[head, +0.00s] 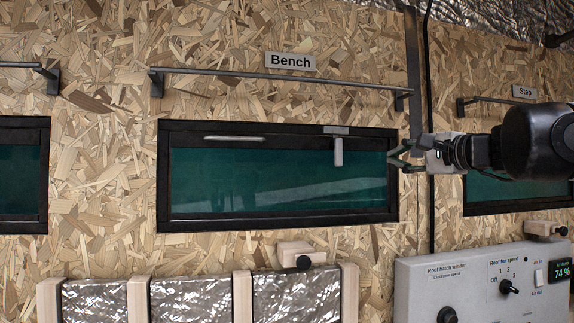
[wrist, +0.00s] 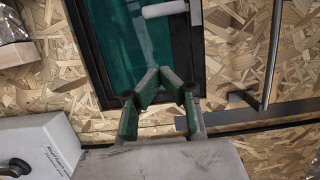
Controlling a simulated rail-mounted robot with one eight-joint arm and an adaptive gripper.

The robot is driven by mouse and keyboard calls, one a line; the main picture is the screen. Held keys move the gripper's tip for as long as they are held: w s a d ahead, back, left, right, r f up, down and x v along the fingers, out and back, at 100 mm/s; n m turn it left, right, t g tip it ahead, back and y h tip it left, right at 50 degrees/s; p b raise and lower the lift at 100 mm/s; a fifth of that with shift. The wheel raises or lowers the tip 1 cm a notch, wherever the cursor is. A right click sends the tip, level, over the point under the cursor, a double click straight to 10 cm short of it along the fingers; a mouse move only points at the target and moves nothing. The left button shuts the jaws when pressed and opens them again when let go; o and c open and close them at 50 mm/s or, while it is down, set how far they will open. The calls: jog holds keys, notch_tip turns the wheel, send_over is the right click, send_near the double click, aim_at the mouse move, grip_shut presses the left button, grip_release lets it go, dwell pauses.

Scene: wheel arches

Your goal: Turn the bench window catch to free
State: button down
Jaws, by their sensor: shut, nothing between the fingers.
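The bench window (head: 280,222) is a dark-framed pane with green glass under the "Bench" label (head: 290,61). Its catch (head: 338,150) is a light grey lever hanging straight down from a small plate at the top right of the frame. My gripper (head: 393,154) is at the window's right edge, to the right of the catch and apart from it. In the wrist view my gripper (wrist: 162,77) is shut and empty, its green fingers over the window's frame. A pale lever, seemingly the catch (wrist: 165,9), shows beyond the fingertips at the top edge.
A rail (head: 280,80) runs above the window, and a pale horizontal bar (head: 235,138) lies at its upper left. A grey control panel (head: 440,275) stands at lower right. A wooden block with a black knob (head: 303,261) is below the window. The "Step" window (head: 510,208) is at right.

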aim_at(337, 152)
jog(key=w+a+p, duration=0.3)
jog(key=w+a, duration=0.5)
dwell(0.4)
